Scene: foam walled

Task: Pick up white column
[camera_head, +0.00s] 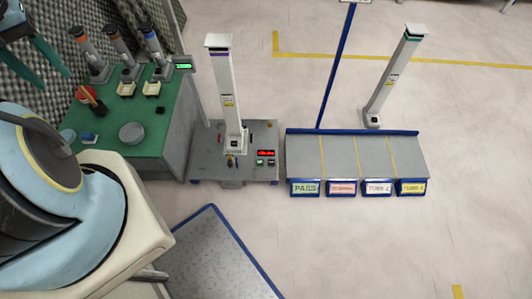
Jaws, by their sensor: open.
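A white column (229,95) stands upright on a grey platform (205,165) in the middle of the head view. It has a flat cap, a small label and a dark-marked base. A second white column (393,80) of similar look appears to the right, leaning to the right in the picture. Its foot is at the back edge of the sorting table, and I cannot tell whether it stands on the floor. My gripper (52,78) is at the top left, with two teal fingers apart and nothing between them. It is well left of both columns.
A green bench (170,125) at the left holds several upright devices, a round dish (132,133) and small items. The grey sorting table (300,150) has several labelled bins in front. A blue post (337,65) rises behind it. Open floor lies right and in front.

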